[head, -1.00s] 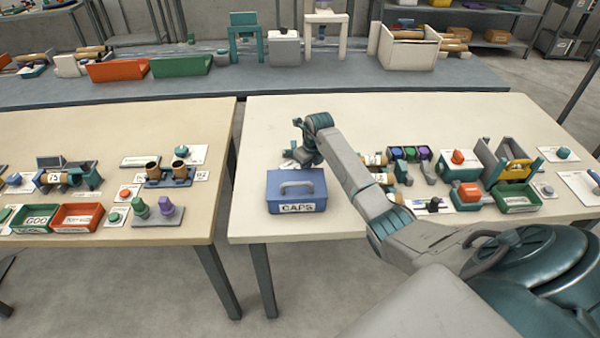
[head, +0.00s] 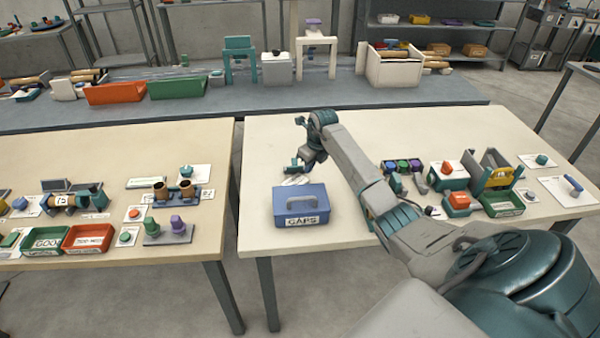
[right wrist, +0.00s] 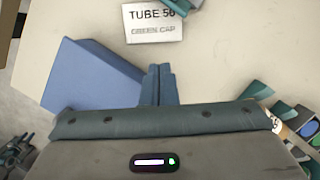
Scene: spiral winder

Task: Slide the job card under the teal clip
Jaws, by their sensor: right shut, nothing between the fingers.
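The job card (right wrist: 153,24) is white and reads TUBE 50, GREEN CAP. It lies flat on the pale table near the top of the right wrist view, and partly shows in the head view (head: 296,180). A teal piece, apparently the clip (right wrist: 178,5), overlaps the card's upper right edge and is cut off by the frame. I cannot tell whether the card is beneath it. My right gripper (right wrist: 160,68) is shut and empty, its fingertips just short of the card's lower edge with a small gap in the picture. My left gripper is out of view.
A blue CAPS box (head: 300,207) stands close beside my right gripper, at left in the right wrist view (right wrist: 90,80). Several teal parts and coloured caps (head: 403,165) lie to the right, beyond my arm. The table's back left area is bare.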

